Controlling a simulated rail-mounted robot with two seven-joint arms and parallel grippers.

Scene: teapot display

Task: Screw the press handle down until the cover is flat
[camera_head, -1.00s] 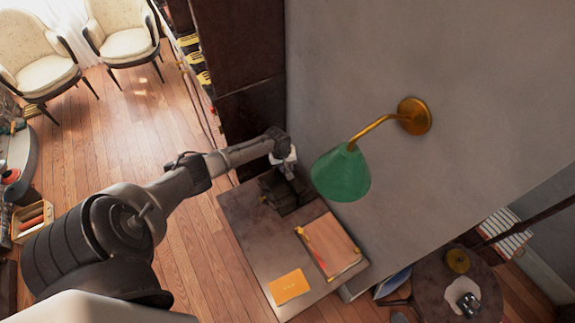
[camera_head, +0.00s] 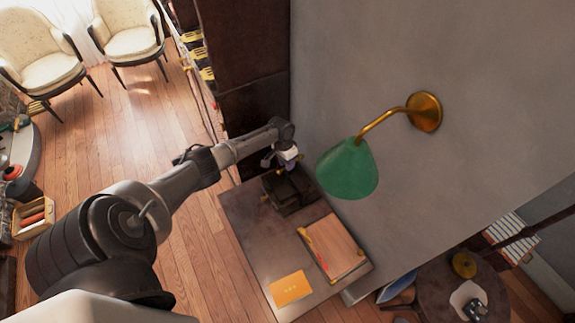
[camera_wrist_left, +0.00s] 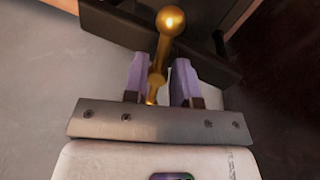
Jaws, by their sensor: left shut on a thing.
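The dark press (camera_head: 290,192) stands at the far end of the desk, against the wall. My left gripper (camera_head: 281,161) is above it, small in the head view. In the left wrist view, the brass press handle (camera_wrist_left: 170,24) with a ball end runs between the two purple-grey fingers of my left gripper (camera_wrist_left: 161,78). The gripper is shut on this handle. The press's dark body shows behind it. Whether the cover lies flat is too small to tell and partly hidden. My right gripper is not in view.
A green wall lamp (camera_head: 348,168) hangs close to the right of the left gripper. A brown folder (camera_head: 333,247) and an orange booklet (camera_head: 290,288) lie on the desk (camera_head: 262,250). A dark cabinet (camera_head: 240,70) stands behind the press.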

